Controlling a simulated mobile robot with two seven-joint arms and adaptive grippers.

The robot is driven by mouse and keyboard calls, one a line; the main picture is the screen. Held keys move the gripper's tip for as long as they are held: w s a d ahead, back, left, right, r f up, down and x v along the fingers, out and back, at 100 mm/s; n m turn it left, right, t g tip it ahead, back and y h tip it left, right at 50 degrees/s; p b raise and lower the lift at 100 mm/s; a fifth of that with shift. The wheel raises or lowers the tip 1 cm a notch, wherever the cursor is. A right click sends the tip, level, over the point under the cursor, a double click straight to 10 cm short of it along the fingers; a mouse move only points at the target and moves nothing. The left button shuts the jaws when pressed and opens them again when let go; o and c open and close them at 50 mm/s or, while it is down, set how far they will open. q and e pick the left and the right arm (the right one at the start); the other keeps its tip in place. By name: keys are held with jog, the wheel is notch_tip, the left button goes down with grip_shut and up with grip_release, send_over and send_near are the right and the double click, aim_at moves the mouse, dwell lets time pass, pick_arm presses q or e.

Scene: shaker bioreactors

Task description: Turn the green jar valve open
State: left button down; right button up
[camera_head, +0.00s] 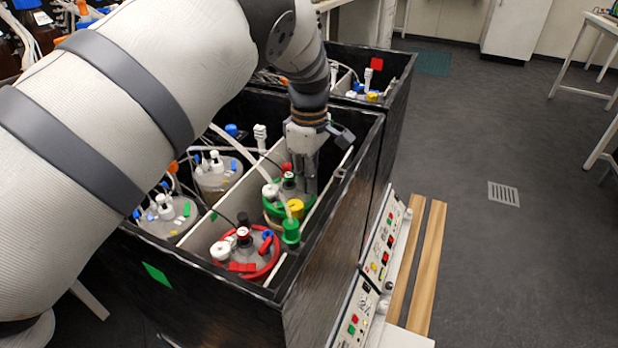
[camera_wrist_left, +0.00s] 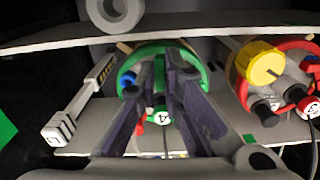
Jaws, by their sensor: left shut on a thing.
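The green jar, with its green ring lid, stands in the black shaker box; its rim (camera_head: 273,207) shows in the head view and its green lid (camera_wrist_left: 135,58) in the left wrist view. My left gripper (camera_head: 303,178) reaches down over it from above. In the left wrist view the two dark fingers of my left gripper (camera_wrist_left: 168,62) converge at the green lid. They are shut on the green jar's valve, which they mostly hide, so its turn angle cannot be read. Small blue, red and white fittings show beside the fingers. My right gripper is not in view.
A jar with a red ring lid (camera_head: 262,270) stands close in front, also seen in the left wrist view (camera_wrist_left: 300,45). The box wall (camera_head: 330,235) is close on the right. Tubes and other jars crowd the left.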

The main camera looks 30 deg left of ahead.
pick_arm(q)
jog(key=shift+n, duration=0.4)
dwell(0.3)
jog(key=c, duration=1.7)
grip_release()
notch_tip(320, 180, up, 12)
